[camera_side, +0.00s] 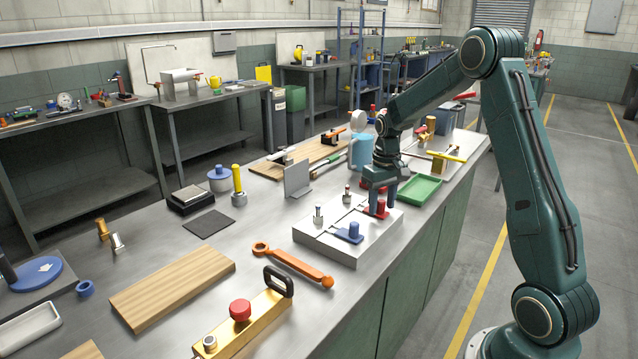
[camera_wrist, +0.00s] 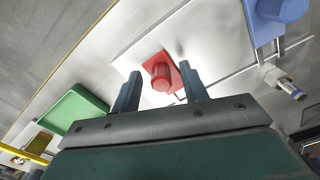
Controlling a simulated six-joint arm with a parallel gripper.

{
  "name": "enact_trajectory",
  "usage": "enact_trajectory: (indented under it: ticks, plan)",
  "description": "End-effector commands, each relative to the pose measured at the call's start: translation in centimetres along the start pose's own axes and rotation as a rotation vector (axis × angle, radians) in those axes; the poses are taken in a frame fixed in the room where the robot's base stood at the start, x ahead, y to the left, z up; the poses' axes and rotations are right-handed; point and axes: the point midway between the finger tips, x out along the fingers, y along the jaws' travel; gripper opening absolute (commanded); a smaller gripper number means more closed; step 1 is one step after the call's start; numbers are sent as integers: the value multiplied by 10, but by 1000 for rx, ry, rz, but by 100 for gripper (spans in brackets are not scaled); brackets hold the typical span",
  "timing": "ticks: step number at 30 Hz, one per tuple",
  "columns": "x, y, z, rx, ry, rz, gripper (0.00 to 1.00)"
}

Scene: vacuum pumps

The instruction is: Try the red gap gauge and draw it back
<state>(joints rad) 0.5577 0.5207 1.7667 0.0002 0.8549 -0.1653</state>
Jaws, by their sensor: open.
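The red gap gauge (camera_side: 379,209) sits on the right part of a pale metal block (camera_side: 340,252). In the wrist view the red gauge (camera_wrist: 162,78) shows its round knob and flat red plate between my two fingers. My gripper (camera_side: 379,196) points down over it with a finger on either side. In the wrist view my gripper (camera_wrist: 160,71) is open, with gaps between the fingers and the knob. Whether the fingertips reach down beside the knob is hard to tell.
A blue gauge (camera_side: 352,233) lies on the same block, near small metal posts (camera_side: 318,215). A green tray (camera_side: 420,190) stands close to the right of the gripper. An orange wrench (camera_side: 292,264) and a yellow-handled tool (camera_side: 442,156) lie nearby.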

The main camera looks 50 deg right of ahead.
Motion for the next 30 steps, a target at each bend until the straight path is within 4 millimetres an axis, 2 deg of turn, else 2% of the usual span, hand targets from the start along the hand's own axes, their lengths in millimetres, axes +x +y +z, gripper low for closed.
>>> enact_trajectory:
  ticks: [21,30]
  plan:
    - [-18,0,0,0,2,0,44]
    - [-20,0,0,0,1,0,44]
